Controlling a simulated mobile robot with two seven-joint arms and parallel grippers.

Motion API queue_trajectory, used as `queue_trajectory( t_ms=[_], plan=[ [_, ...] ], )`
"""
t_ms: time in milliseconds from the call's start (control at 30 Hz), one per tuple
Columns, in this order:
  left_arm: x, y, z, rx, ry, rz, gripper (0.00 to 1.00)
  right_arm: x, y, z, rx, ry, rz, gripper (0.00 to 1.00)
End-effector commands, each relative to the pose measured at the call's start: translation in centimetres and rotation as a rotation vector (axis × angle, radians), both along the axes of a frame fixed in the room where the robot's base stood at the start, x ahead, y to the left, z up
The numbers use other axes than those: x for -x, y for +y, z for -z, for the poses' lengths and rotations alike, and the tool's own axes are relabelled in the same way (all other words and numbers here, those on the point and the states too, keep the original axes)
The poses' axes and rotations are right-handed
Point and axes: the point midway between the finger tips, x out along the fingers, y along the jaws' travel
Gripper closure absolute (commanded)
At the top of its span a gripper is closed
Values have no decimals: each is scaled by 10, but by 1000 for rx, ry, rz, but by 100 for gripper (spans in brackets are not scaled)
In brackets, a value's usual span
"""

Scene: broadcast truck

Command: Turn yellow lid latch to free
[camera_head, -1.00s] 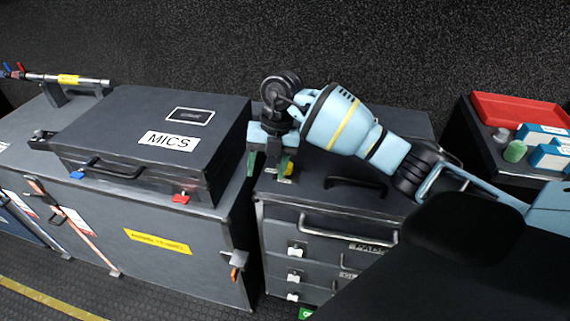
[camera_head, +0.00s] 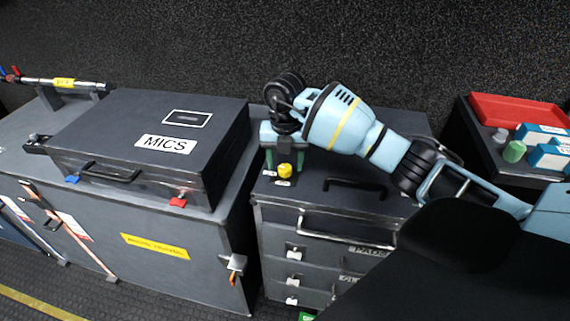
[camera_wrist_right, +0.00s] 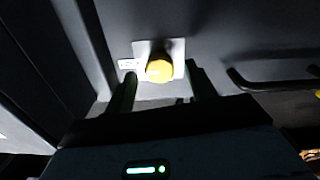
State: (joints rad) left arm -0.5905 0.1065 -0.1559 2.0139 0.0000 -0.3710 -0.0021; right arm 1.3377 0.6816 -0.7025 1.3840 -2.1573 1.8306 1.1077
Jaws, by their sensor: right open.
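The yellow lid latch (camera_head: 285,170) is a round knob on the top of the dark drawer cabinet, near its left front corner. In the right wrist view the yellow latch (camera_wrist_right: 159,69) sits on a pale plate with a small white label to its left. My right gripper (camera_head: 284,160) is open just behind the latch. Its two green fingers (camera_wrist_right: 158,88) are spread, one to each side of the latch, with a gap between them and the knob. I cannot tell whether the tips touch the lid. My left gripper is not in view.
The MICS case (camera_head: 150,145) with red and blue latches stands left on a grey cabinet (camera_head: 155,245). A black lid handle (camera_head: 355,184) lies right of the latch. A red tray (camera_head: 515,110) and small boxes are at far right.

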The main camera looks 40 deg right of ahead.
Motion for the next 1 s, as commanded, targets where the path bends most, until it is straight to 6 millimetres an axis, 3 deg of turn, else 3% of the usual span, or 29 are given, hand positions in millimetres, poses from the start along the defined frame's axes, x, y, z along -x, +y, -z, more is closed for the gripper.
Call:
queue_trajectory(
  t_ms=[167,467,800,1000],
  plan=[
    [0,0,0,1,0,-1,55,0,0,12,0,-1,-1,44],
    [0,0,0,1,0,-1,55,0,0,14,0,-1,-1,45],
    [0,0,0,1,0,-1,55,0,0,13,0,-1,-1,89],
    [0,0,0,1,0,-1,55,0,0,13,1,-2,-15,89]
  ],
)
